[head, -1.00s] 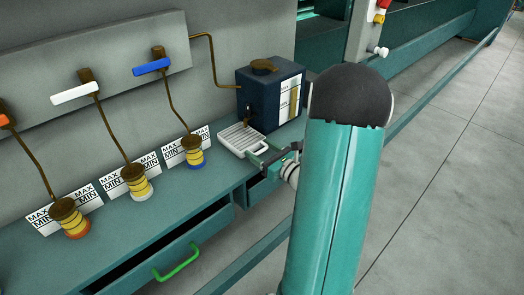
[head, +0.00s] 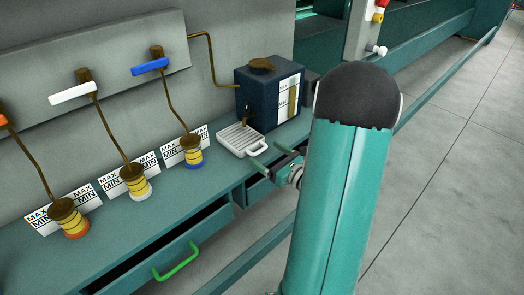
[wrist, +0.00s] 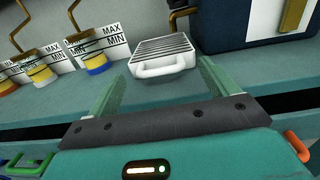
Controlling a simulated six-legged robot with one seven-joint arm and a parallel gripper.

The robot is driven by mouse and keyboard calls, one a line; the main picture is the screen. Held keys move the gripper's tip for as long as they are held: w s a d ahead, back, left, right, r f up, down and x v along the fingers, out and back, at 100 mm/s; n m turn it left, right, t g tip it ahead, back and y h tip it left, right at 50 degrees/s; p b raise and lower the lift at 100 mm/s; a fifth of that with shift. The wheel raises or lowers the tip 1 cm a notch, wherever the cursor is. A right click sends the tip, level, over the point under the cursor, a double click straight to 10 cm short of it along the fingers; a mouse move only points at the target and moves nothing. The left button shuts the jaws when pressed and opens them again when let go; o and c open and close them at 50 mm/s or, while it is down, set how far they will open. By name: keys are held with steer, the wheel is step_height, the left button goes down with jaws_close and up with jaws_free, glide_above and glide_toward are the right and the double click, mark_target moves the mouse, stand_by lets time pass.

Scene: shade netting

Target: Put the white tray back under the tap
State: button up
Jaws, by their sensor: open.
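The white tray (head: 232,137), with a ribbed top and a loop handle, lies flat on the teal bench at the foot of the dark blue tank (head: 270,95). The tank's small brown tap (head: 247,114) sits just above the tray's back part. In the wrist view the tray (wrist: 165,47) is straight ahead, its handle facing me. My gripper (head: 265,155) is open and empty, just in front of the handle. In the wrist view its two green fingers (wrist: 160,78) are spread to either side of the handle, and nothing is between them.
Several yellow cups with brown tops, one being the blue-based cup (head: 192,152), stand along the bench left of the tray, by MAX/MIN cards. A drawer with a green handle (head: 176,262) is open below. Floor at the right is clear.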

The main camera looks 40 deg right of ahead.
steer(key=s, duration=0.9)
steer(key=w+a+r+n+g+y, duration=0.1)
steer(key=a+r+n+g+y, duration=0.2)
steer(key=a+n, duration=0.4)
steer(key=a+n+g+y, duration=0.3)
steer(key=a+n+g, duration=0.2)
steer(key=a, duration=0.4)
steer(key=w+a+r+n+g+y, duration=0.1)
steer(key=a+r+n+g+y, duration=0.15)
steer(key=a+n, duration=0.4)
steer(key=s+a+n+g+h, duration=0.3)
steer(key=s+a+n+g, duration=0.2)
steer(key=a+n, duration=0.25)
step_height(320, 180, up, 8)
steer(key=n+t+h, duration=0.3)
steer(key=n+h, duration=0.3)
steer(key=n, duration=0.3)
steer(key=shift+s+d+f, duration=0.2)
steer(key=shift+s+d, duration=0.05)
steer(key=shift+s, duration=0.2)
steer(key=shift+h, duration=0.25)
